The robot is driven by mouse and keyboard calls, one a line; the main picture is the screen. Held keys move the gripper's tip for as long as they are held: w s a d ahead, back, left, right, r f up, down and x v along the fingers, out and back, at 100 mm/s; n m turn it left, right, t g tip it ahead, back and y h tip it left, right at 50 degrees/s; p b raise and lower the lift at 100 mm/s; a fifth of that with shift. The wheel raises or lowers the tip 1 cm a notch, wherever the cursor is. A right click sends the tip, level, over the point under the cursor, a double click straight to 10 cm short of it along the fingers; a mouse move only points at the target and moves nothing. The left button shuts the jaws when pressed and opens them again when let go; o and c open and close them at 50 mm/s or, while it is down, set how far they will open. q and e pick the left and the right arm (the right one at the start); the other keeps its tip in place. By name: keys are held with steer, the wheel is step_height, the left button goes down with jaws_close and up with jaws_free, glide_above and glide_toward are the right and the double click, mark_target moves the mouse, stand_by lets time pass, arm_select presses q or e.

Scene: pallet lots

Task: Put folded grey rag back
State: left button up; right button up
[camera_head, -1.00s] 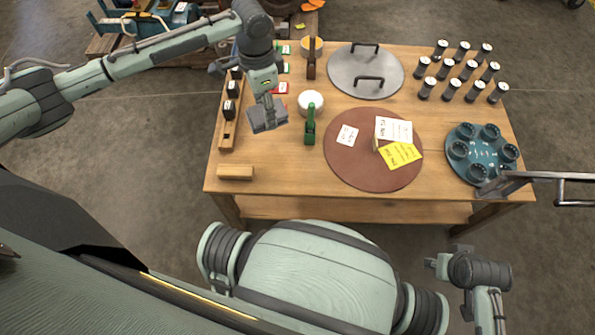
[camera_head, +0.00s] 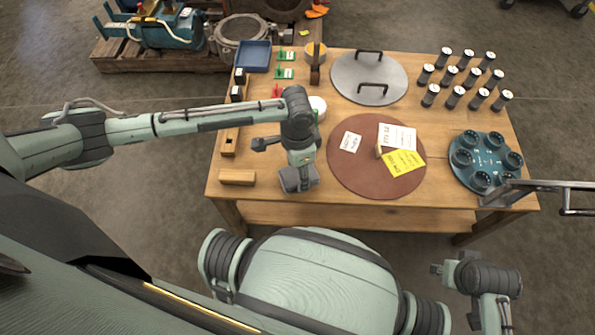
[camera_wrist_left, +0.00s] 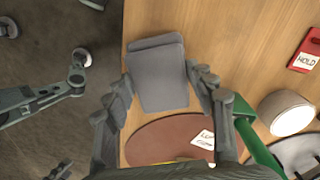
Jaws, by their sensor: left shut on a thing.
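The folded grey rag (camera_head: 299,183) is held under my left gripper (camera_head: 300,165), over the front part of the table, left of the brown round mat. In the left wrist view the rag (camera_wrist_left: 160,78) lies between the two fingers (camera_wrist_left: 162,85), which are shut on it. I cannot tell whether the rag touches the tabletop. My right gripper (camera_head: 440,268) is low at the right, off the table's front edge and away from the rag; its fingers are too small to read.
The brown mat (camera_head: 350,178) bears paper notes. A wooden block (camera_head: 237,177) lies left of the rag. A green-handled tool (camera_wrist_left: 258,150) and a white round pot (camera_wrist_left: 288,112) are close by. A blue tray (camera_head: 254,56) stands at the back left. Bare wood lies between block and gripper.

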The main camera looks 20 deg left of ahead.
mark_target(297, 173)
arm_select(q)
steer(key=shift+f, duration=0.6)
steer(key=o, duration=1)
arm_select(e)
steer(key=shift+s+r, duration=0.1)
steer(key=shift+s, duration=0.15)
steer(key=shift+w+a, duration=0.15)
arm_select(q)
steer(key=shift+r, duration=0.45)
step_height(297, 173, up, 12)
steer(key=shift+f+p, duration=0.25)
steer(key=shift+p, duration=0.65)
arm_select(e)
step_height(297, 173, down, 3)
steer(key=shift+a+f, duration=0.1)
steer(key=shift+f, duration=0.05)
